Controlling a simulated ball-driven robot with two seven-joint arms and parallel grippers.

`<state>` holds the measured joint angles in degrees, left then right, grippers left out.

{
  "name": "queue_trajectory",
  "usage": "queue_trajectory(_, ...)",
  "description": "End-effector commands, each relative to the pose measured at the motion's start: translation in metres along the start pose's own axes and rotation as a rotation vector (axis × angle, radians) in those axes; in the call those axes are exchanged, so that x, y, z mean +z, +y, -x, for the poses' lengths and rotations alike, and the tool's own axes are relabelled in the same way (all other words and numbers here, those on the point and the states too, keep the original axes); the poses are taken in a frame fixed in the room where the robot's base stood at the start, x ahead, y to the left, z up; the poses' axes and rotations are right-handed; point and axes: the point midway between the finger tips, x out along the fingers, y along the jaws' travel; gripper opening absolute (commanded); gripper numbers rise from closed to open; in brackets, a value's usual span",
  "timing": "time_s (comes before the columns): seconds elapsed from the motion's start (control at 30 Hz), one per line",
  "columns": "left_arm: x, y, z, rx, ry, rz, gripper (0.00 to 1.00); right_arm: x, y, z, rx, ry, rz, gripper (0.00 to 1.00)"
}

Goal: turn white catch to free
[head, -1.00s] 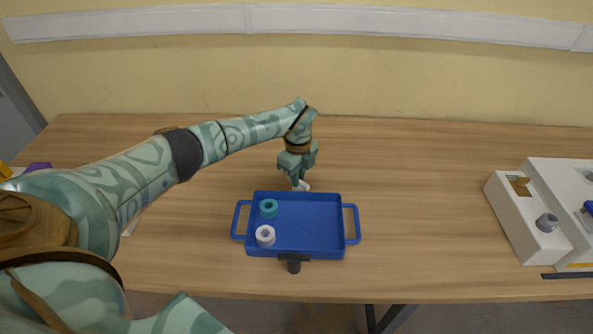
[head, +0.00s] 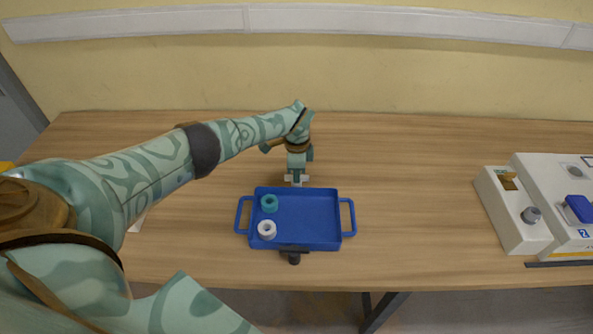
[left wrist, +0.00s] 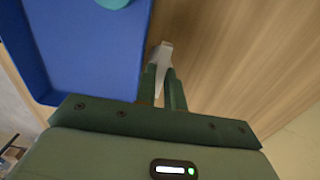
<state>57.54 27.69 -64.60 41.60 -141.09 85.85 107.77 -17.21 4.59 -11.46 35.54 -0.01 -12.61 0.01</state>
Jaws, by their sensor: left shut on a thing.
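The white catch (head: 303,180) is at the far edge of the blue tray (head: 320,215). It lies between the fingertips of my left gripper (head: 296,176), which points down from above. In the left wrist view the white catch (left wrist: 161,56) sticks out past the two fingers of the gripper (left wrist: 163,78), which are shut on it, beside the tray wall. The fingers hide part of the catch. My right gripper is not in view.
A teal ring (head: 269,203) and a white ring (head: 267,230) stand in the tray's left part. A black catch (head: 293,256) is at its near edge. A white socket box (head: 513,212) with a grey knob stands at the right. The table between is clear.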

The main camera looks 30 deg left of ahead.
Motion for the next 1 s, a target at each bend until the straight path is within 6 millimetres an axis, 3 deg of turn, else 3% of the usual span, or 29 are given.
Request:
queue_trajectory(0.47,0.0,-0.002,0.002,-0.004,0.002,0.016,0.0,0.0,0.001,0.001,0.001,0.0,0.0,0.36)
queue_trajectory(0.5,0.0,-0.002,0.002,-0.004,0.002,0.016,0.16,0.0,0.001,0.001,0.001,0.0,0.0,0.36)
queue_trajectory(0.57,0.0,-0.002,0.002,-0.004,0.002,0.016,0.33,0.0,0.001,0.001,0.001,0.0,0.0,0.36)
queue_trajectory(0.87,0.0,-0.001,0.002,-0.002,0.001,0.014,0.33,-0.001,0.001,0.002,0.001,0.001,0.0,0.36)
queue_trajectory(1.0,0.0,-0.002,0.019,-0.005,0.002,0.012,0.33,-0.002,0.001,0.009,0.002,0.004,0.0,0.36)
